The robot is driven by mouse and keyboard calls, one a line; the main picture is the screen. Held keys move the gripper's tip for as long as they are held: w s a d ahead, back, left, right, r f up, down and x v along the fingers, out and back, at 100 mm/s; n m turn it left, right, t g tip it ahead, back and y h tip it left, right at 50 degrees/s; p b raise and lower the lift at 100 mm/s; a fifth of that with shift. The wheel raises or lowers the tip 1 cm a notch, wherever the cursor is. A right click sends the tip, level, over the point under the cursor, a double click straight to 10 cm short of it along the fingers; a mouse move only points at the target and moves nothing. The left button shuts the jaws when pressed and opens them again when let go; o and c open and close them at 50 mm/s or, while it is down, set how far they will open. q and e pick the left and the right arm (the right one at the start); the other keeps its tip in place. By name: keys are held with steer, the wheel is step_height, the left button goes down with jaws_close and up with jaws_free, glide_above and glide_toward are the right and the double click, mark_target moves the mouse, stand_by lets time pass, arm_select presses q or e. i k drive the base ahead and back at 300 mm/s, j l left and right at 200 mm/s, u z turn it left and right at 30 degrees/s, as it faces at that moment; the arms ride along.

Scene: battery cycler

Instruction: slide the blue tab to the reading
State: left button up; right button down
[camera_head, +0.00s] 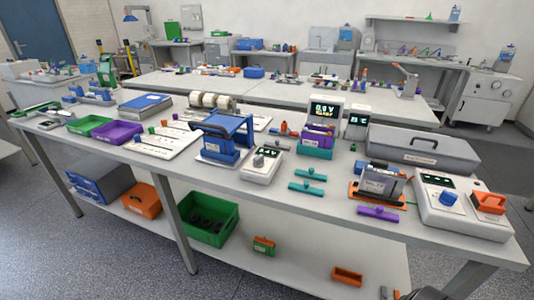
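I cannot make out for certain which piece is the blue tab. A blue block-shaped knob (449,198) stands on the white panel device (462,222) at the right, which has a small lit display (437,181). A larger lit display (324,110), seeming to read 0.0 V, stands at the back middle. Another small display (357,121) is beside it. Two teal bar-shaped pieces (307,188) (311,174) lie on the table in front of these displays. Neither of my grippers shows clearly.
A blue framed device (222,138) stands on the table left of middle, beside a white meter with a grey knob (258,161). A dark battery-like block (382,182) sits on an orange base, with a purple bar (380,213) before it. A grey case (423,147) lies behind.

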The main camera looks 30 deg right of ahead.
mark_target(137, 139)
steer(key=i+l+z, duration=0.25)
steer(key=l+z, duration=0.15)
steer(key=i+l+z, duration=0.25)
steer(key=z, duration=0.2)
steer(key=l, duration=0.1)
